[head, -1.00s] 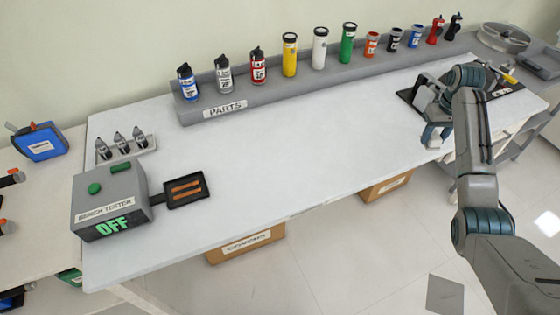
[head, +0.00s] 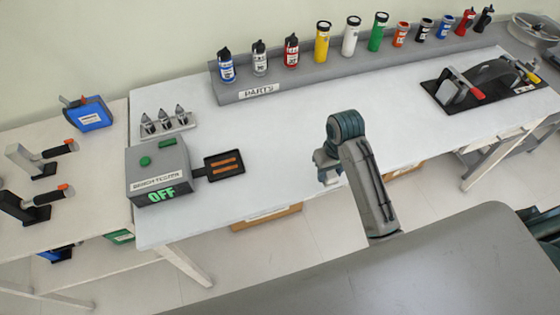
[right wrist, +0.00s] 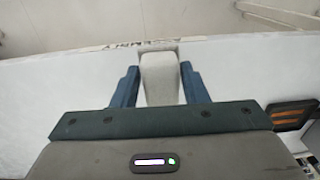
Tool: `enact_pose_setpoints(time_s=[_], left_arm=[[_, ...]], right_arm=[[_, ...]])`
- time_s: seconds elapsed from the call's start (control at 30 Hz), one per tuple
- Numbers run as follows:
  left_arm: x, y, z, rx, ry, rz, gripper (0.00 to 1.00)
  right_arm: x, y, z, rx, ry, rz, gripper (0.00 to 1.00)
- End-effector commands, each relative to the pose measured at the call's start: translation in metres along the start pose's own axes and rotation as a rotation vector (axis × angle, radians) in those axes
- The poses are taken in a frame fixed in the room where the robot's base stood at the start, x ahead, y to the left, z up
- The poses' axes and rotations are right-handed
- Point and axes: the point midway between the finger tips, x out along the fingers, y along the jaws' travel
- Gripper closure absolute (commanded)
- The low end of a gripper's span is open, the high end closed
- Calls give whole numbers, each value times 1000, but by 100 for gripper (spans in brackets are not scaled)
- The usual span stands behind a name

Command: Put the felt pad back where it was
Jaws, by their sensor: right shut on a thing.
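My right gripper (head: 326,174) is over the front middle part of the white bench (head: 290,135), pointing down. In the right wrist view, its two blue fingers (right wrist: 160,90) are shut on a pale grey block, which I take to be the felt pad (right wrist: 160,75). In the head view the pad is too small and hidden to make out clearly. A black plate (head: 450,101) with red-handled clamps (head: 469,87) around a dark curved part (head: 493,72) lies at the bench's right end. My left gripper is not in view.
The bench tester (head: 157,172), reading OFF, with its dark tray (head: 222,167), stands at the bench's left. A small rack of grey-tipped pieces (head: 165,124) is behind it. The PARTS shelf (head: 300,85) carries several bottles along the back. The bench middle is clear.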

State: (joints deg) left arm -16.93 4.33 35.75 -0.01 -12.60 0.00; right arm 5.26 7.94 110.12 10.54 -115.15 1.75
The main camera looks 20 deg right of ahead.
Motion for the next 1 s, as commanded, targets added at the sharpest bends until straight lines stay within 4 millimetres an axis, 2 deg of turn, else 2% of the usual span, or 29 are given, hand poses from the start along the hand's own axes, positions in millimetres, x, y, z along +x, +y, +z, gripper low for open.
enact_pose_setpoints(time_s=[0.07, 0.27, 0.33, 0.6, 0.87, 1.0], left_arm=[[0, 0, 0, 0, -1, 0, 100], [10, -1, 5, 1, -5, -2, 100], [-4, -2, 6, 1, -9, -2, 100], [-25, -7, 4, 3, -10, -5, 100], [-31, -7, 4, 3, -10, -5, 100], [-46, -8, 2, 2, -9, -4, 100]], right_arm=[[0, -8, -2, 2, 2, -6, 85], [7, -40, -38, 1, 4, -9, 85], [2, -53, -52, 1, 0, -9, 85], [11, -93, -99, 0, 0, -4, 85], [15, -107, -116, 0, 1, -4, 85], [36, -106, -115, 0, -5, -2, 85]])
